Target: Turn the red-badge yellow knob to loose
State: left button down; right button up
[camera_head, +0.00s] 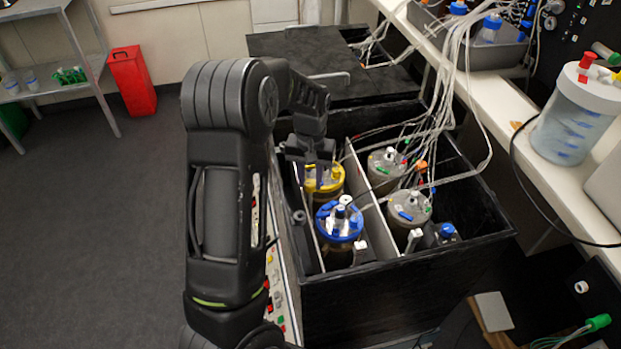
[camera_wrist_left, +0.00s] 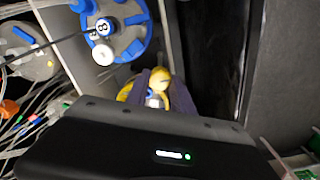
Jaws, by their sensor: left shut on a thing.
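The yellow-lidded vessel (camera_head: 330,179) stands in the left compartment of the black box, behind the blue-lidded vessel (camera_head: 338,222). My left gripper (camera_head: 312,172) is over the yellow lid, with its arm coming in from the left. In the left wrist view, the yellow knob (camera_wrist_left: 160,82) shows between the two dark fingers, which are shut on it. The wrist housing hides much of the yellow lid, and I cannot make out a red badge. The blue lid shows in the left wrist view (camera_wrist_left: 130,38). My right gripper is not in view.
Two grey-lidded vessels (camera_head: 408,207) stand across a white divider (camera_head: 366,200) to the right. White tubes and cables hang over the box from the bench at right. The black box wall (camera_head: 420,262) borders the vessels.

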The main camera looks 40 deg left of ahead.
pick_arm(q)
jog(key=c, duration=1.1)
grip_release()
jog(key=shift+r, duration=3.9)
